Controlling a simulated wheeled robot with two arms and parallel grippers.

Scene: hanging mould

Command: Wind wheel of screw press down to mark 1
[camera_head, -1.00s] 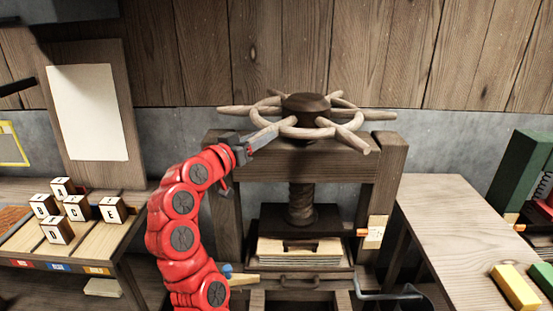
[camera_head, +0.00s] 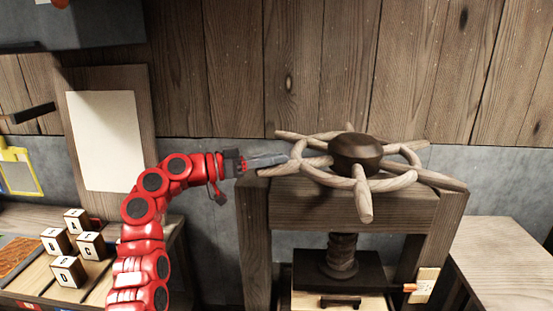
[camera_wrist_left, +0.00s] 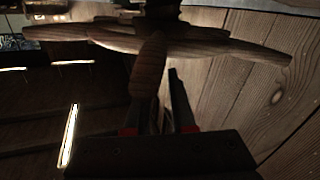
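The screw press has a pale wooden wheel with spokes around a dark hub (camera_head: 357,153). The dark screw (camera_head: 342,255) runs down from the top beam to a dark plate (camera_head: 325,271). My left gripper (camera_head: 284,159) is at the wheel's left side, close to a spoke. In the left wrist view, a spoke (camera_wrist_left: 150,70) points at the gripper, close to the fingers (camera_wrist_left: 157,105), which stand apart; firm contact is not visible. A pale card (camera_head: 425,284) with an orange pointer (camera_head: 409,287) is on the right post; its marks are unreadable. My right gripper is out of view.
The press beam (camera_head: 350,203) lies just below the wheel, and the plank wall stands behind. Letter blocks (camera_head: 68,271) sit on a bench at the left, below a board with blank paper (camera_head: 105,140). A bare tabletop (camera_head: 500,255) is at the right.

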